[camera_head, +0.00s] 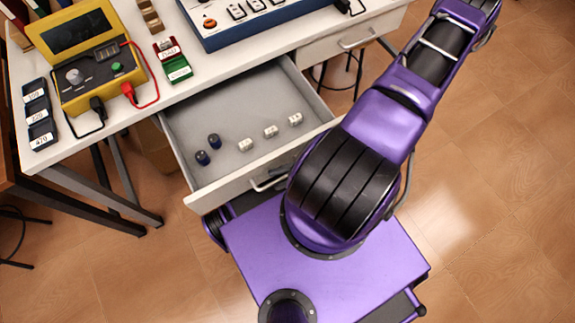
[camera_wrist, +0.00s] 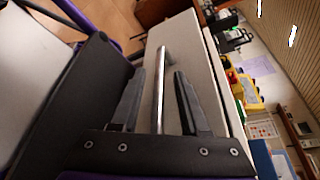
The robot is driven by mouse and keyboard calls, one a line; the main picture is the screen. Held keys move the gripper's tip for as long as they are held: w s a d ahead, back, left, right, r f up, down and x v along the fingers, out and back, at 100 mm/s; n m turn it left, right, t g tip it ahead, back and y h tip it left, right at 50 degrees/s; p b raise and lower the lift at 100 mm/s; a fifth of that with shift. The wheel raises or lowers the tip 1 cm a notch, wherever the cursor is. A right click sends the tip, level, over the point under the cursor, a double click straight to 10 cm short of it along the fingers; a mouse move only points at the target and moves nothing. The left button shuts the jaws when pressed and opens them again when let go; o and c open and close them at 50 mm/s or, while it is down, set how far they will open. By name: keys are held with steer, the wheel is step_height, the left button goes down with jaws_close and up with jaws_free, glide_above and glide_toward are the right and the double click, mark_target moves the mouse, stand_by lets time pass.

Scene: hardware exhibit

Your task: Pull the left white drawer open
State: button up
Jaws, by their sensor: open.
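The left white drawer (camera_head: 180,135) is pulled well out from under the table, and its inside shows in the head view. Its metal bar handle (camera_head: 262,184) is on the front panel, partly covered by my arm. Inside lie two dark blue cylinders (camera_head: 202,157) and several small white ones (camera_head: 271,131). In the wrist view my gripper (camera_wrist: 160,78) is open, with one black finger on each side of a metal handle (camera_wrist: 161,90) on a pale drawer front (camera_wrist: 188,48). I cannot tell whether the fingers touch it. My arm hides most of the gripper in the head view.
The white table (camera_head: 215,68) carries a yellow meter case (camera_head: 82,50), labelled dark blocks (camera_head: 38,112) and a blue panel box (camera_head: 215,32). Another white drawer (camera_head: 335,38) at the right is shut. Tiled floor (camera_head: 470,180) is clear at the right.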

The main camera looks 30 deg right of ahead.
steer(key=v, duration=1.7)
steer(key=shift+d+b, duration=0.2)
steer(key=shift+b, duration=0.15)
steer(key=shift+s, duration=0.15)
